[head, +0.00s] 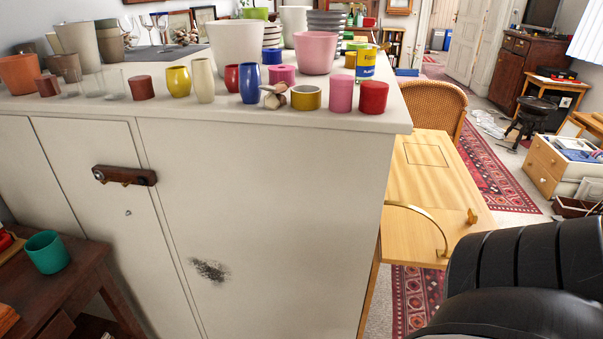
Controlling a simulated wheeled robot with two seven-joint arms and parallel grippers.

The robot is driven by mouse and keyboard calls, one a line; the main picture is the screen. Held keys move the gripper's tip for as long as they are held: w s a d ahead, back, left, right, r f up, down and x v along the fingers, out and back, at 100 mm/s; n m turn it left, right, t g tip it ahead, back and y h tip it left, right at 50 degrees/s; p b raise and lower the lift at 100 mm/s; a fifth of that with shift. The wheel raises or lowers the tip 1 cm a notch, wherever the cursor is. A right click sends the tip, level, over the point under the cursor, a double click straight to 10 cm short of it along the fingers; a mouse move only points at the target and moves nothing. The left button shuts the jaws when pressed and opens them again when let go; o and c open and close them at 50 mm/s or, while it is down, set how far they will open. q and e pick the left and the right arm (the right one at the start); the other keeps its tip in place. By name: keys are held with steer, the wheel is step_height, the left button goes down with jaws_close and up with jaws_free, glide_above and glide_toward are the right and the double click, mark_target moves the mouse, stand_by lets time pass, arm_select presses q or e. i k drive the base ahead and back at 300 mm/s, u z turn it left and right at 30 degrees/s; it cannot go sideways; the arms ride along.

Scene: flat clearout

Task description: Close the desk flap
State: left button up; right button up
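The desk flap (433,184) is a pale wooden board at the right of the white cabinet. It lies open, about level. A curved brass stay (425,219) runs along its near side, and a small wooden knob (472,216) stands near its right corner. The cabinet hides the flap's left part and most of the desk. Black ribbed parts of my own arm fill the lower right corner, in front of the flap's near right side in the picture. Neither gripper shows.
The white cabinet (290,220) blocks the left and middle, its top crowded with pots and cups. A wicker chair (437,100) stands behind the flap. A red patterned rug (490,172) lies beyond. A drawer unit (550,165) stands at the right.

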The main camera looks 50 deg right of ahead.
mark_target(431, 191)
steer(key=z, duration=1.2)
steer(key=k, duration=0.5)
steer(key=z, duration=2.15)
steer(key=i, duration=5.1)
steer(key=u, duration=4.45)
steer(key=i, duration=0.8)
steer(key=z, duration=0.1)
